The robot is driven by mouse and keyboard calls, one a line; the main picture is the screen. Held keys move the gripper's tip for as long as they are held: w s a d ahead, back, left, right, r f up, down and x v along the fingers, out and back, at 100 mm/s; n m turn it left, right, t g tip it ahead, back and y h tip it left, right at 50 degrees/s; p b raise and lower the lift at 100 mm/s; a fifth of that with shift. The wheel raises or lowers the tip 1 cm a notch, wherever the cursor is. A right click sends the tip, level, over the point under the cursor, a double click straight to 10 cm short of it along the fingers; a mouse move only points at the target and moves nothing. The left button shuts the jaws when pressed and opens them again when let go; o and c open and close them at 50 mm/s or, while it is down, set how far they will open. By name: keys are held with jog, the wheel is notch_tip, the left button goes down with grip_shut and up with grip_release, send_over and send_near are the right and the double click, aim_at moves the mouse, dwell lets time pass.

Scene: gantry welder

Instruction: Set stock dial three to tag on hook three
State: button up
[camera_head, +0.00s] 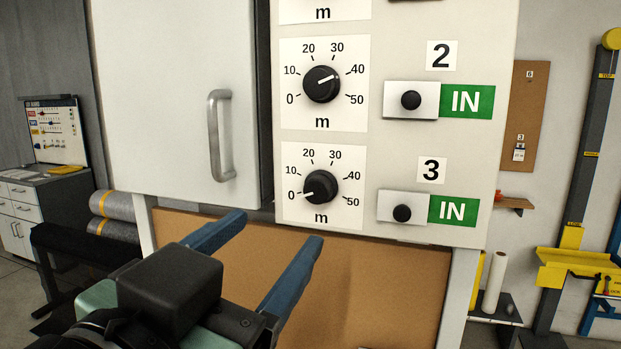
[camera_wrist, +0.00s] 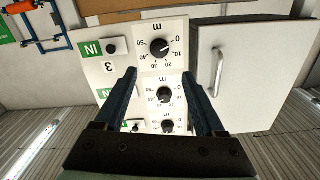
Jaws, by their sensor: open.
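Stock dial three (camera_head: 320,188) is a black round knob on a white plate with a scale from 0 to 50 m; its white mark points at about 0. It also shows upside down in the wrist view (camera_wrist: 160,47), just beyond the fingertips. My gripper (camera_head: 278,228) is open and empty, below and left of dial three in the head view. In the wrist view its fingers (camera_wrist: 158,74) stand apart with dial two between them. A small white tag (camera_head: 519,154) hangs under the number 3 on the brown board (camera_head: 523,110); its writing is too small to read.
Dial two (camera_head: 321,84), between 30 and 40, sits above dial three. A black button (camera_head: 402,213) and green IN sign (camera_head: 453,210) are right of dial three. A cabinet door with a handle (camera_head: 220,135) stands left. A brown panel (camera_head: 370,285) lies below.

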aim_at(315, 192)
jog(key=p+x, duration=0.4)
jog(key=x, duration=0.6)
jog(key=shift+w+d+r+p, duration=0.1)
jog(key=shift+w+d+p, duration=0.15)
jog(key=shift+p, duration=0.1)
jog(key=shift+w+d, duration=0.1)
jog(key=shift+w, duration=0.5)
grip_shut()
